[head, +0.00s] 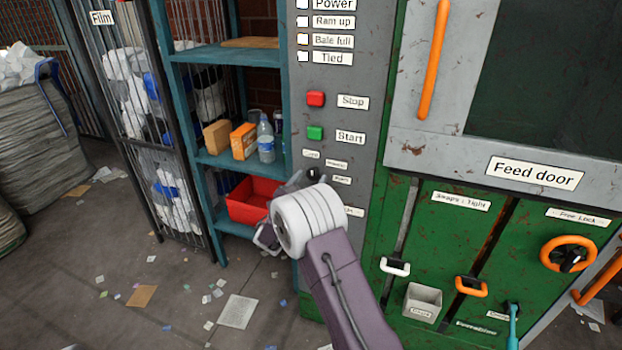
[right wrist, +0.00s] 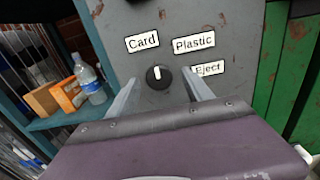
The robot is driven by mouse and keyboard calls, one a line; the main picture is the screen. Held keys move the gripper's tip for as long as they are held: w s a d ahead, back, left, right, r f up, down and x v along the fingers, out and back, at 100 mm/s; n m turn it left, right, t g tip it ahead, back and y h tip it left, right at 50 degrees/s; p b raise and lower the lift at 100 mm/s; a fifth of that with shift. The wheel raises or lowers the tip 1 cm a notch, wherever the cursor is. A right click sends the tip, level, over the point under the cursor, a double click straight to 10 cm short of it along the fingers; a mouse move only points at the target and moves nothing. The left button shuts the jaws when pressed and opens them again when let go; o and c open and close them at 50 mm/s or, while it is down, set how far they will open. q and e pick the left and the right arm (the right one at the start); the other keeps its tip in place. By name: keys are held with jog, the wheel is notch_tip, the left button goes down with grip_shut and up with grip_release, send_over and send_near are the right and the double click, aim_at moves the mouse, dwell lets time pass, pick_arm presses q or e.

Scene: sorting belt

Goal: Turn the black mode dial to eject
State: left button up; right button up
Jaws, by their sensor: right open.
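The black mode dial (right wrist: 159,77) is on the grey panel in the right wrist view. Its white mark points about straight up, between the Card label (right wrist: 142,42) and the Plastic label (right wrist: 194,43). The Eject label (right wrist: 209,68) is to its right. My right gripper (right wrist: 160,88) is open, with one finger on each side of the dial; I cannot tell whether either touches it. In the head view my right wrist hides the dial and most of the gripper (head: 298,184). My left gripper is not in view.
Stop (head: 316,99) and Start (head: 315,132) buttons are above on the panel. A teal shelf (head: 200,159) with a bottle (head: 265,140), boxes and a red bin (head: 248,197) stands to the left. The green baler front (head: 440,235) is to the right. Scraps litter the floor.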

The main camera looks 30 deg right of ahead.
jog(key=shift+x, duration=0.8)
jog(key=shift+a, duration=0.1)
grip_shut()
jog(key=shift+f+b, duration=0.15)
jog(key=shift+b, duration=0.4)
jog(key=m+b, duration=0.2)
jog(key=b, duration=0.2)
jog(key=m+b, duration=0.3)
jog(key=b, duration=0.1)
jog(key=m+b, duration=0.2)
jog(key=b, duration=0.2)
jog(key=shift+f+m+b, duration=0.3)
jog(key=shift+f+b, duration=0.05)
jog(key=shift+f, duration=0.05)
jog(key=m+b, duration=0.4)
jog(key=b, duration=0.2)
jog(key=m+b, duration=0.4)
jog(key=b, duration=0.2)
jog(key=shift+r+m+b, duration=0.2)
jog(key=shift+m+b, duration=0.15)
jog(key=shift+m, duration=0.05)
jog(key=shift+r+m+b, duration=0.25)
jog(key=shift+m+b, duration=1.25)
jog(key=shift+m, duration=0.3)
